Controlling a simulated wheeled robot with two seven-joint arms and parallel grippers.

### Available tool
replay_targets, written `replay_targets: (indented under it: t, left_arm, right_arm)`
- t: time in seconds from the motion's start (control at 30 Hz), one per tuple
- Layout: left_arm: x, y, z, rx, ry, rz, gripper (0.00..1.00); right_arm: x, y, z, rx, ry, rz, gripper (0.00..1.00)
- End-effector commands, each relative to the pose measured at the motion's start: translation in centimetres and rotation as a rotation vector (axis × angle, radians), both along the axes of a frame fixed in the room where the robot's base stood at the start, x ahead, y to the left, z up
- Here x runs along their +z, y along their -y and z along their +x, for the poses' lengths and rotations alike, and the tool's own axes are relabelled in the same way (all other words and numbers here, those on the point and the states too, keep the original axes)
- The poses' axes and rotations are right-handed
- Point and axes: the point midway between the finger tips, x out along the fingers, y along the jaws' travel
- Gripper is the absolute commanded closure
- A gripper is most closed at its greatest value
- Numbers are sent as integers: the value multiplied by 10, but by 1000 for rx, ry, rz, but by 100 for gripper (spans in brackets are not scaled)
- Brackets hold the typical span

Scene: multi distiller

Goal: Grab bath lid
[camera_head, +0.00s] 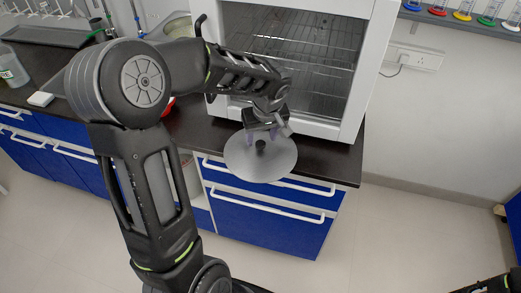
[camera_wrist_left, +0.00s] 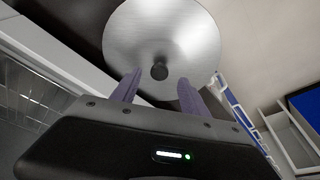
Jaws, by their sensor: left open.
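The bath lid (camera_head: 262,165) is a round grey metal disc with a small black knob (camera_head: 260,145) at its centre. It is at the front edge of the dark countertop in the head view. My left gripper (camera_head: 262,134) is open over it, close to the knob. In the left wrist view the lid (camera_wrist_left: 160,35) fills the top, and the knob (camera_wrist_left: 159,71) shows just beyond and between the two purple fingertips (camera_wrist_left: 158,78). The fingers do not appear to grip the knob. Whether the lid rests on anything is hidden.
A white oven-like cabinet (camera_head: 350,100) with wire racks stands right behind my left gripper. Blue drawers (camera_head: 265,222) with white handles are below the dark counter (camera_head: 340,160). The floor to the right is free.

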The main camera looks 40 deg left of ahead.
Motion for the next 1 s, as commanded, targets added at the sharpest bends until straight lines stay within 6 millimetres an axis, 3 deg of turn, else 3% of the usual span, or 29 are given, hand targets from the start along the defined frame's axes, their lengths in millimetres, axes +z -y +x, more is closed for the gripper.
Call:
replay_targets:
  t: [0.07, 0.27, 0.83, 1.0]
  left_arm:
    - [-9, -3, 2, 1, -6, -2, 48]
    - [-30, -7, 6, 1, -2, -1, 48]
    - [-31, -7, 7, 1, 0, 0, 48]
    - [-31, -7, 7, 1, 0, 0, 60]
  right_arm:
    - [9, 0, -1, 0, -3, -2, 27]
    - [9, 1, -1, -1, -4, -2, 27]
    - [9, 0, -1, -1, -4, -2, 27]
    - [9, 0, -1, -1, -4, -2, 27]
